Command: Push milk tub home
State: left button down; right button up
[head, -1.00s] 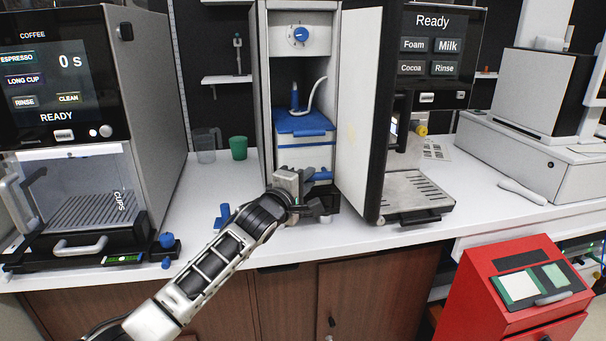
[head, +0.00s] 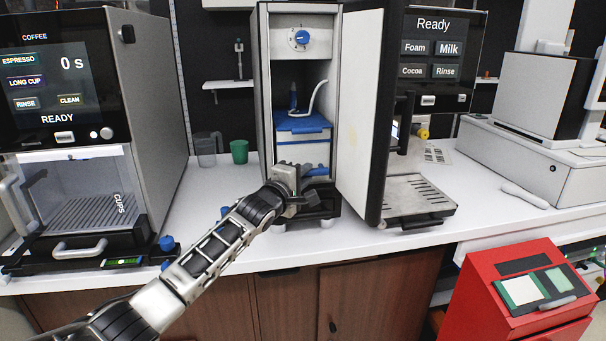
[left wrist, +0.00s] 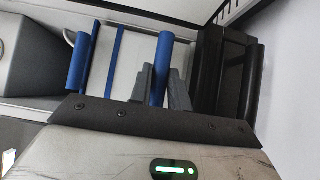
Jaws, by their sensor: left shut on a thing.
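The milk tub (head: 304,153) is a white box with a blue lid (head: 303,123). It stands inside the open tall milk cabinet (head: 263,90), with a pale hose and a blue fitting rising from its lid. My left gripper (head: 302,184) is at the tub's front, low in the cabinet opening. In the left wrist view its grey fingers (left wrist: 159,86) are shut on the tub's upright-looking blue handle (left wrist: 163,62). The lid's blue edge (left wrist: 82,62) shows to the left there. The tub's lower front is partly hidden by the gripper. My right gripper is not in view.
The cabinet door (head: 362,115) stands open on the right, close to my gripper. A black base part (head: 322,205) lies below the tub. A coffee machine (head: 65,130) stands left. A green cup (head: 239,151) and a clear jug (head: 206,148) stand behind on the counter.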

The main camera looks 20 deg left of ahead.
pick_arm(q)
jog(key=shift+w+a+b, duration=0.35)
jog(key=shift+w+a, duration=0.3)
jog(key=shift+w, duration=0.15)
jog(key=shift+w+a+f+b, duration=0.1)
jog(key=shift+w+a+b, duration=0.6)
jog(key=shift+w, duration=0.25)
jog(key=shift+w+a+b, duration=0.35)
jog(key=shift+w+b, duration=0.3)
jog(key=shift+b, duration=0.25)
jog(key=shift+w+a, duration=0.2)
jog(key=shift+w, duration=0.05)
jog(key=c, duration=1.3)
grip_release()
jog(key=shift+o, duration=0.2)
